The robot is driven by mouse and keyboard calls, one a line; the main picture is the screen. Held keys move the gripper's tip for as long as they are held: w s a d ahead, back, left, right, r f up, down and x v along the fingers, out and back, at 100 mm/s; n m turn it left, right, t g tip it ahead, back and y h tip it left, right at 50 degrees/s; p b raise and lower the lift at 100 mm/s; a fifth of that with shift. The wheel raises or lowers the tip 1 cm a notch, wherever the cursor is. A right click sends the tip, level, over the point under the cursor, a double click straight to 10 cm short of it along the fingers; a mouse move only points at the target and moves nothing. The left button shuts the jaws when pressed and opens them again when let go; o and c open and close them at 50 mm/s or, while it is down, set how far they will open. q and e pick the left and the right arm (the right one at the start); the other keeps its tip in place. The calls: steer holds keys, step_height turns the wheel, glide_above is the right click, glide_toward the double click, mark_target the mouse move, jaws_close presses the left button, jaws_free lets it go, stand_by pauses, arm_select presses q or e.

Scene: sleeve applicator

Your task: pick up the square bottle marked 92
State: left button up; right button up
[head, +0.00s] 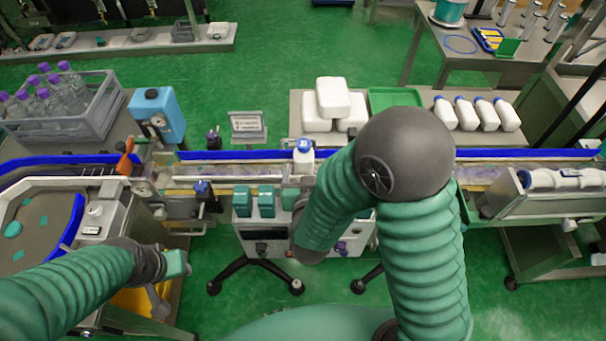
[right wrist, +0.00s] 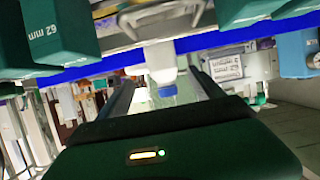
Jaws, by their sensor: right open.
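A white bottle (head: 304,157) with a blue cap stands upright on the conveyor in the head view; a pale mark on the cap is too small to read as 92. It also shows inverted in the right wrist view (right wrist: 160,58), ahead of and between the fingers. My right gripper (right wrist: 163,82) is open, with nothing held between its fingers. In the head view it is near the conveyor's front edge, mostly hidden by my arm. My left gripper (head: 168,284) is at the lower left, away from the bottle; its jaws are unclear.
Green blocks (head: 265,201), marked 62 mm in the wrist view, stand along the conveyor's near side. A blue rail (head: 235,155) runs behind the bottle. A sign (head: 247,126), stacked white containers (head: 333,97) and several lying white bottles (head: 467,113) are beyond. A crate (head: 98,125) stands left.

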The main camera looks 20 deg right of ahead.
mark_target(304, 164)
steer(key=x, duration=0.2)
steer(key=shift+w+d+f, duration=0.1)
steer(key=shift+w+f, duration=0.1)
steer(key=shift+w, duration=0.1)
steer(key=x, duration=0.1)
steer(key=b+x, duration=0.1)
steer(key=x, duration=0.3)
steer(key=shift+w+a+f+b, duration=0.1)
steer(key=shift+a+f+b, duration=0.15)
steer(key=shift+f+b, duration=0.2)
steer(key=shift+w, duration=0.2)
steer(key=shift+r, duration=0.1)
steer(key=shift+c, duration=1.1)
arm_select(q)
steer(key=x, duration=0.3)
steer(key=shift+s+d+f, duration=0.1)
steer(key=shift+s+f, duration=0.1)
steer(key=shift+s, duration=0.1)
arm_select(e)
jaws_close()
